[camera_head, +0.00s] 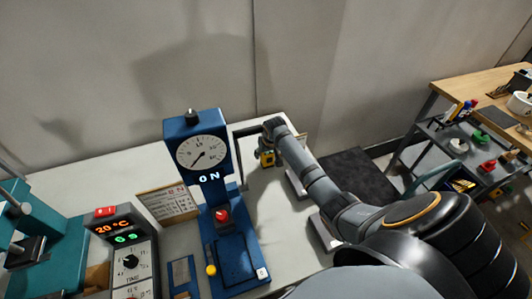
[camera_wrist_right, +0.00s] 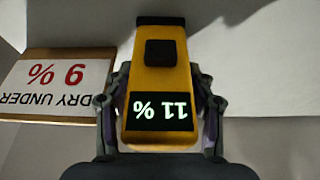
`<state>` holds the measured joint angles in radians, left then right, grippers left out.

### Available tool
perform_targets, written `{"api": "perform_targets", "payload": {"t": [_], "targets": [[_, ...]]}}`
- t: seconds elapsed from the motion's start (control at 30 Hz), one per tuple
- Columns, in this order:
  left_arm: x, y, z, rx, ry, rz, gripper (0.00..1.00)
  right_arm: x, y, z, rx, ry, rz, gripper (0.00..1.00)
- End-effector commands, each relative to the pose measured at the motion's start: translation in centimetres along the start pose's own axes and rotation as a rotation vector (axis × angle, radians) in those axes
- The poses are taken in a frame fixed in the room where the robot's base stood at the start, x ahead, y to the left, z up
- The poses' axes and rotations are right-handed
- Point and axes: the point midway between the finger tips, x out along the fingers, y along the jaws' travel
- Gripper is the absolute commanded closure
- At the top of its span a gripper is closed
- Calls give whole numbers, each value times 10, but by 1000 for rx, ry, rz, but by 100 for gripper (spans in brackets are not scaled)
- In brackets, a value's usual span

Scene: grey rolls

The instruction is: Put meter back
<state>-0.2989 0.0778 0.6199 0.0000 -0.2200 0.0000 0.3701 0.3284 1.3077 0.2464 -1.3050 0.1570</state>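The meter (camera_wrist_right: 160,75) is a yellow handheld block with a black button and a dark display reading 11 %, upside down in the right wrist view. My right gripper (camera_wrist_right: 159,103) has a finger against each side of it and is shut on it. In the head view the meter (camera_head: 267,159) is a small yellow shape below my right wrist, right of the blue dial machine (camera_head: 202,150). Whether it touches the table is hard to tell. My left gripper is not in view.
A sign reading DRY UNDER 9 % (camera_wrist_right: 62,85) is beside the meter in the wrist view. The blue machine shows ON. A control box (camera_head: 130,255) reading 20 °C and teal equipment (camera_head: 45,250) stand at left. A tool cart (camera_head: 470,150) is at right.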

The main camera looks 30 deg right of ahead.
Motion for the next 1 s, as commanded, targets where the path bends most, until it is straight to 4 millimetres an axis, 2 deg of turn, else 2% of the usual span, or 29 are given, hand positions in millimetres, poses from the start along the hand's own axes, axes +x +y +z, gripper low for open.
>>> {"api": "perform_targets", "payload": {"t": [0.33, 0.43, 0.57, 0.8, 1.0], "targets": [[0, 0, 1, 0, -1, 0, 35, -1, 0, 0, 0, 0, 0, 33], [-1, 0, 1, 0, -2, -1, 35, -8, 1, -2, 0, 1, 1, 33], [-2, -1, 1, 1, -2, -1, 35, -34, 1, -2, -2, 3, 1, 33], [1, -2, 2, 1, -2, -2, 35, -91, 1, -2, -2, 3, 1, 33], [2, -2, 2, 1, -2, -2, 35, -118, 1, -2, 1, 0, 1, 33]]}}
